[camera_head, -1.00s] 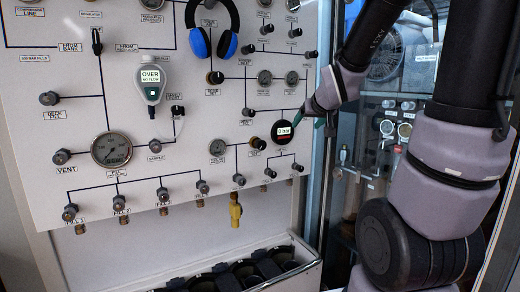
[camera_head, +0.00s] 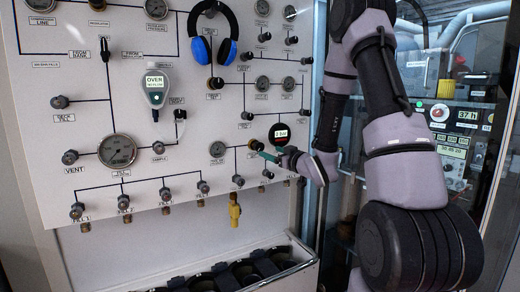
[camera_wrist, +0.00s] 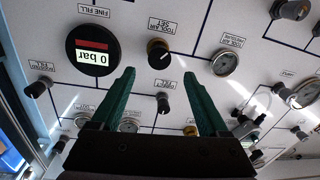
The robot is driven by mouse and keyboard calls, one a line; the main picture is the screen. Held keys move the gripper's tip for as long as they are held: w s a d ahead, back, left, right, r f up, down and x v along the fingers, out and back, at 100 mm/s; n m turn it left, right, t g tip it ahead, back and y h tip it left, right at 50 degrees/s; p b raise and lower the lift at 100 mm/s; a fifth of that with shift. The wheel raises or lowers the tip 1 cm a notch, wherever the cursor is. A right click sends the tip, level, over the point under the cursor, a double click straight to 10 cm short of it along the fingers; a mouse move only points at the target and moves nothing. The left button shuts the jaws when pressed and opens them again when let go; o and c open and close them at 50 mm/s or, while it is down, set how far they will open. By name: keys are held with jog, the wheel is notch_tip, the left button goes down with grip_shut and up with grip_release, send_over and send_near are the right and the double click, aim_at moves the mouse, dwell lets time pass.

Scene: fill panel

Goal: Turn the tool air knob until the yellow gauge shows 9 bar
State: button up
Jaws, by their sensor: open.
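The tool air knob (camera_wrist: 158,53) is a round black knob with a brass-coloured rim and a white pointer mark. In the head view the knob (camera_head: 256,145) sits between a small dial gauge (camera_head: 217,149) and a black round digital gauge (camera_head: 279,133). The digital gauge reads 0 bar in the wrist view (camera_wrist: 92,50). I see no clearly yellow gauge; a yellow fitting (camera_head: 234,210) hangs lower on the panel. My gripper (camera_wrist: 158,72) is open with green fingers, its tips just short of the knob in the picture and roughly centred on it. I cannot tell whether they touch.
The panel carries several other knobs, valves and gauges close around. Blue headphones (camera_head: 214,38) and a green-and-white handheld meter (camera_head: 156,85) hang higher up. A bin (camera_head: 300,268) with dark items stands below. A glass-fronted cabinet is to the right, behind my arm.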

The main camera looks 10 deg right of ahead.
aim_at(260, 148)
jog(key=x, duration=0.8)
jog(key=shift+w, duration=0.3)
